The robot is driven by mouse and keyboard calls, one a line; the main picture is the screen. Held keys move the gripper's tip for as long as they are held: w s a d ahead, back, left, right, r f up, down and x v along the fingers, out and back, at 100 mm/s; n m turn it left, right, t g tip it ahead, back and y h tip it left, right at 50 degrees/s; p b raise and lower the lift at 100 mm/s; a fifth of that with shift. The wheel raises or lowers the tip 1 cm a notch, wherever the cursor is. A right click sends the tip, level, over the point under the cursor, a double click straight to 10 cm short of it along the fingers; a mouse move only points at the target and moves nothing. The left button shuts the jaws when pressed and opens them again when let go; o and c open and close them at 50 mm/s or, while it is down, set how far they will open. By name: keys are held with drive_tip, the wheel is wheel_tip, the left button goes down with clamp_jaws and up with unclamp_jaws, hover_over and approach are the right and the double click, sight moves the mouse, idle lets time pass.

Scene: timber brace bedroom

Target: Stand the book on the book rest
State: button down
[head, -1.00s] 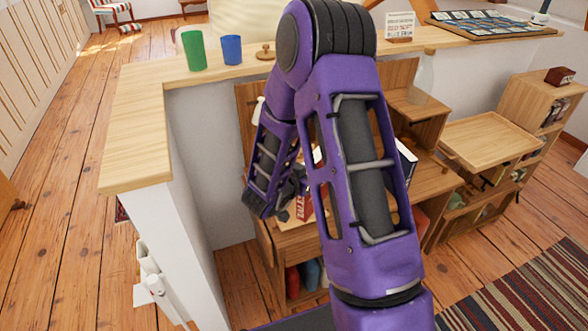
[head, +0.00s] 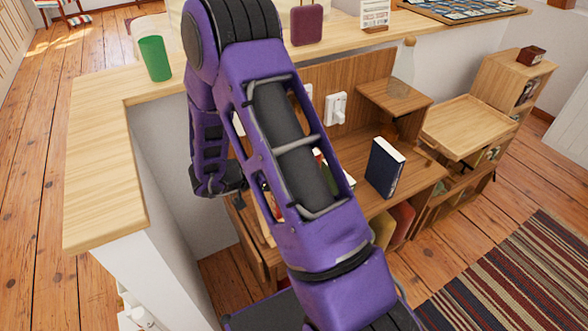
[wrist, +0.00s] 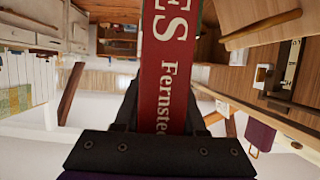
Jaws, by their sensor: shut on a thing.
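A red book with white lettering on its spine fills the centre of the wrist view (wrist: 165,65). My gripper (wrist: 163,112) is shut on it, with a dark finger on each side. In the head view my gripper (head: 240,192) is low behind the purple arm, over the left end of the desk. A red and white sliver there (head: 272,203) looks like the held book; the arm hides most of it. I cannot pick out the book rest for sure; the arm covers part of the desk.
A dark blue book (head: 384,168) stands on the wooden desk (head: 410,178). A raised wooden shelf (head: 395,95) and a glass bottle (head: 405,58) are beside it. The counter (head: 95,180) holds a green cup (head: 155,58), a burgundy board (head: 306,25) and a sign (head: 375,14).

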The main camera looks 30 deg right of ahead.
drive_tip(key=shift+f+b, duration=2.85)
drive_tip(key=shift+f, duration=0.5)
drive_tip(key=shift+w+f+b, duration=0.1)
drive_tip(key=shift+f+b, duration=0.45)
drive_tip(key=shift+f, duration=1)
drive_tip(key=shift+c, duration=2)
unclamp_jaws()
drive_tip(key=v, duration=0.7)
drive_tip(key=shift+a+p, duration=0.25)
drive_tip(key=shift+p, duration=0.2)
drive_tip(key=shift+r, duration=0.15)
